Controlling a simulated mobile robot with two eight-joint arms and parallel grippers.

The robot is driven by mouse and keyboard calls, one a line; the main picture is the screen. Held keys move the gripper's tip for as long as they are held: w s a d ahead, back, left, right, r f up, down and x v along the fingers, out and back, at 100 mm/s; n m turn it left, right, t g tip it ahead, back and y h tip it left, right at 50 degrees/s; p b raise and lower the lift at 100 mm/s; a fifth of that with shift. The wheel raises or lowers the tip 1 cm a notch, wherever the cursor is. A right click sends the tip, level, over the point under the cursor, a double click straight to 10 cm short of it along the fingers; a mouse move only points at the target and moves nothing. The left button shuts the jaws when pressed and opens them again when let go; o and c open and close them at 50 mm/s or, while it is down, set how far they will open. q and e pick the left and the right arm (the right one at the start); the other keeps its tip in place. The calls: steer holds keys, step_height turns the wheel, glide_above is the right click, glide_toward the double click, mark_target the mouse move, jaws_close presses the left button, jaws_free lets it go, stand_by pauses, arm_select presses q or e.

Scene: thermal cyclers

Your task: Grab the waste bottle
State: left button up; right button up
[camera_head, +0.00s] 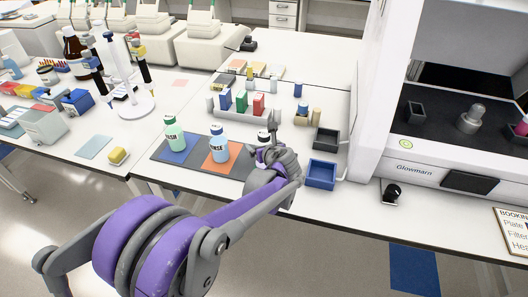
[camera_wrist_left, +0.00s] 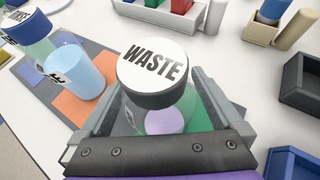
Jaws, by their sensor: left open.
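The waste bottle has a white lid marked WASTE (camera_wrist_left: 155,66) over a dark rim, and it stands upright. In the head view only its top (camera_head: 264,134) shows, the rest hidden behind my left gripper. My left gripper (camera_wrist_left: 160,118) is open, with one finger on each side of the bottle in the left wrist view; I cannot tell if they touch it. In the head view my left gripper (camera_head: 268,152) is at the bottle. The rinse bottle (camera_head: 220,146) stands to its left, and the green-capped wash bottle (camera_head: 174,134) farther left. My right gripper is not in view.
The bottles stand on a dark mat (camera_head: 197,168) with coloured squares. A blue tray (camera_head: 322,174) and a black tray (camera_head: 326,140) lie to the right. A rack with coloured boxes (camera_head: 240,104) stands behind. The white cabinet (camera_head: 450,175) bounds the right side.

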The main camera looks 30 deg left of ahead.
arm_select(q)
steer(key=shift+c, duration=0.3)
steer(key=c, duration=1.3)
